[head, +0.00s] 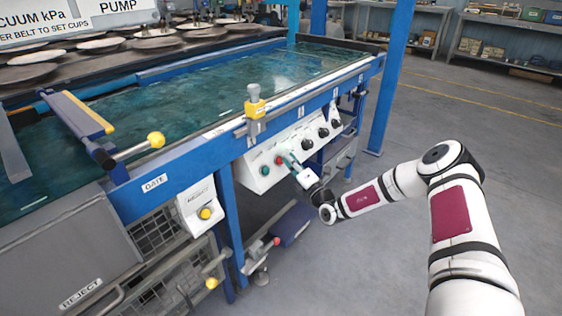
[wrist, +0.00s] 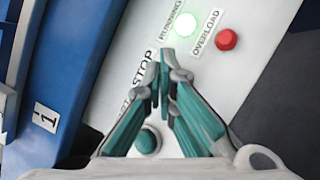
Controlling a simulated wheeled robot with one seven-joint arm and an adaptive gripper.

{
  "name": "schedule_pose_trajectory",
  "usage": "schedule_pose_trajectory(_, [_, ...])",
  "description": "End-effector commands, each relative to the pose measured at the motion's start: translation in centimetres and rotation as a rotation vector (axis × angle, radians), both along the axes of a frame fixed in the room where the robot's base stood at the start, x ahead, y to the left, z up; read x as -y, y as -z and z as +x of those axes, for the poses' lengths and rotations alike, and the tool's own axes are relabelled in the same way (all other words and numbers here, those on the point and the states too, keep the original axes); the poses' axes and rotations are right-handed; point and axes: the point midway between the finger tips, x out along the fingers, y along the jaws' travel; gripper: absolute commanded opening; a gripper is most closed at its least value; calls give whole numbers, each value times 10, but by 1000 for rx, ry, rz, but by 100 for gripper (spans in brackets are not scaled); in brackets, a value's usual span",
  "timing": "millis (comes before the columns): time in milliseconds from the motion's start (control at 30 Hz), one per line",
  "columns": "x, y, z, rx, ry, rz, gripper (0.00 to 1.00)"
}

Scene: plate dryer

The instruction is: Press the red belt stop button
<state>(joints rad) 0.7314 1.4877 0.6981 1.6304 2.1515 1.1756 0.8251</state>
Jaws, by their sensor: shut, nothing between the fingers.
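The control panel (head: 258,184) is a white box under the belt's front rail. The red stop button (head: 279,160) shows on its face beside a green button (head: 265,171). My gripper (head: 287,157) is shut and empty, with its fingertips at the panel just beside the red button. I cannot tell whether they touch it. In the wrist view, my shut fingertips (wrist: 165,54) are over the panel near the STOP label (wrist: 143,65). The stop button is hidden there, probably behind the fingers.
In the wrist view, a lit RUNNING lamp (wrist: 185,24) and a red OVERLOAD lamp (wrist: 227,40) lie beyond the fingertips. A green button (wrist: 148,140) shows below. The floor at right is clear.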

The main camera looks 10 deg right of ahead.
Motion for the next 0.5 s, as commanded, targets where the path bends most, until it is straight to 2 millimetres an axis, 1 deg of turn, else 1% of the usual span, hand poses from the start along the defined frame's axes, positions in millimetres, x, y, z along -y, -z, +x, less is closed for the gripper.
schedule_pose_trajectory(500, [-3, 3, 4, 0, 0, 0, 0])
